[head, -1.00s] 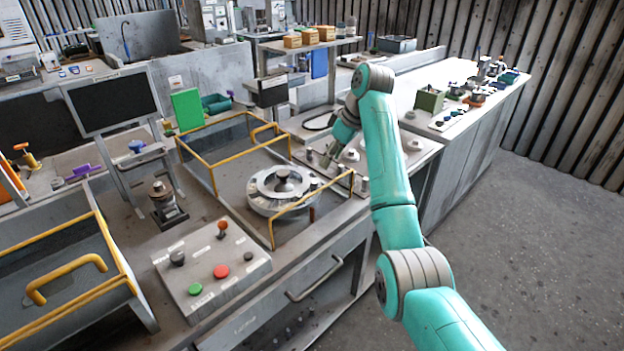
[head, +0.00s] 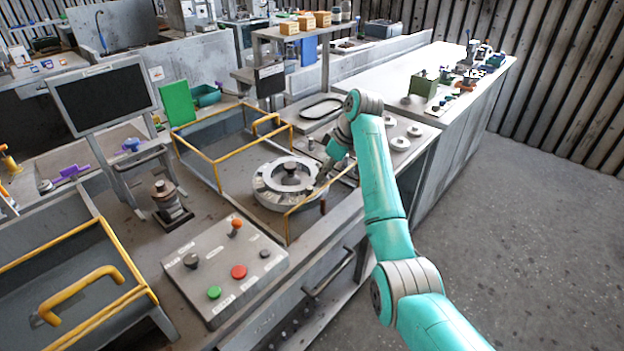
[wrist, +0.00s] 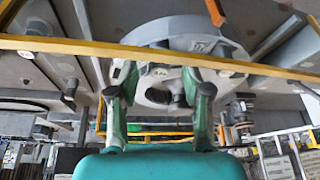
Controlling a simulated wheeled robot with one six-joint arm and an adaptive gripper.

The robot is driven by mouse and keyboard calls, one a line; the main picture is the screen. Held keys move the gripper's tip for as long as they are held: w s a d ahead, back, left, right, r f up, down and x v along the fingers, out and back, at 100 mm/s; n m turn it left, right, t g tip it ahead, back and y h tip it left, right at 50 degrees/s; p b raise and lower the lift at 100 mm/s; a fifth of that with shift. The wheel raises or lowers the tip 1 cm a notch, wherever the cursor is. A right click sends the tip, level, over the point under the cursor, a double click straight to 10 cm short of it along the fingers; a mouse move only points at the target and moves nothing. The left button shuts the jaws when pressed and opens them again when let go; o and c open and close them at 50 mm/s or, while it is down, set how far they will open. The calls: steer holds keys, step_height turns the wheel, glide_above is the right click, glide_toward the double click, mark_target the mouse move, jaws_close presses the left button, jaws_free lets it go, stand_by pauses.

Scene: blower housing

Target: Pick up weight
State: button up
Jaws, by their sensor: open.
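My gripper (head: 324,172) is at the right edge of the round grey blower housing (head: 268,200), beside the yellow rail. In the wrist view my gripper (wrist: 160,88) shows two green and grey fingers spread apart, with nothing clearly held between them. The ring-shaped housing (wrist: 235,52) lies beyond the fingers, and a dark round piece shows between them. No part is clearly marked as the weight. Several pale round discs (head: 400,143) on the plate to the right could be weights, but I cannot tell. The fingertips are too small to judge contact in the head view.
A yellow rail (head: 217,177) frames the housing's bay, and a yellow bar (wrist: 60,47) crosses the wrist view near the fingers. A button panel (head: 225,270) stands in front. A monitor (head: 105,95) is at left. The grey floor (head: 530,230) at right is clear.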

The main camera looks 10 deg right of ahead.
steer(key=shift+w+f, duration=0.1)
steer(key=shift+f, duration=0.2)
steer(key=shift+a, duration=0.1)
jaws_close()
steer(key=shift+r, duration=0.1)
step_height(320, 180, up, 10)
stand_by(0.4)
